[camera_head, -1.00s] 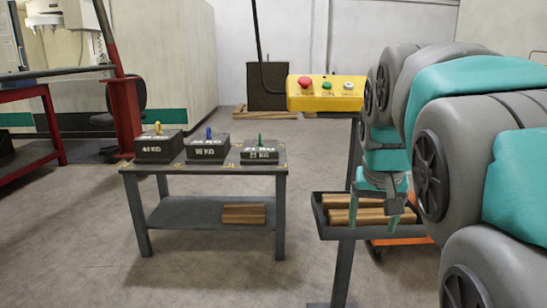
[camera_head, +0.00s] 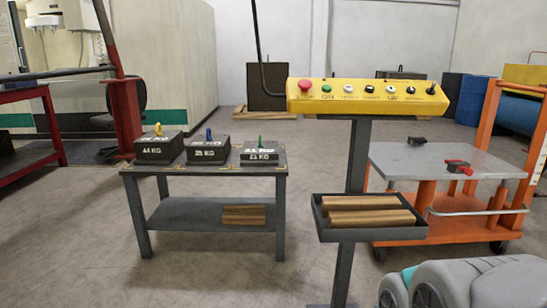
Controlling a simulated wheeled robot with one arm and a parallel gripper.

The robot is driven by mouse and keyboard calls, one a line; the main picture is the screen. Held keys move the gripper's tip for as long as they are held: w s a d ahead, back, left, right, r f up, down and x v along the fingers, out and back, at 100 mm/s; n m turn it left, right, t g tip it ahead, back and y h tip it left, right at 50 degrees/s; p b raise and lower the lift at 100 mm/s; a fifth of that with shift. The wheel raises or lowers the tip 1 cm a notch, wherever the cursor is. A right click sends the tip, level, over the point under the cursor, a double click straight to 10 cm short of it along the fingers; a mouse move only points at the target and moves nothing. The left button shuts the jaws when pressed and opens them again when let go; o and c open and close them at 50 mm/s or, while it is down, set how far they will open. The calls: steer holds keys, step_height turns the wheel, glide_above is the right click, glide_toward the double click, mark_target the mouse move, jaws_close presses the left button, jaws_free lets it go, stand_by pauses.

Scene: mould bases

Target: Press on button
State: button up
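A yellow control panel (camera_head: 405,104) stands on a dark post, with a row of controls along its top. At its left end is a large red button (camera_head: 305,84). Beside it is a green button (camera_head: 326,88) with a label that seems to read "ON". Several white and black buttons and a dark switch (camera_head: 431,88) follow to the right. Nothing covers the panel. My gripper is out of view; only part of my grey and teal arm shows at the bottom right.
A dark tray (camera_head: 373,234) with wood blocks is on the panel's post. A grey table (camera_head: 207,205) with several labelled weights stands left. An orange cart (camera_head: 450,203) with two small clamps on its top stands right. Open floor lies between the table and post.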

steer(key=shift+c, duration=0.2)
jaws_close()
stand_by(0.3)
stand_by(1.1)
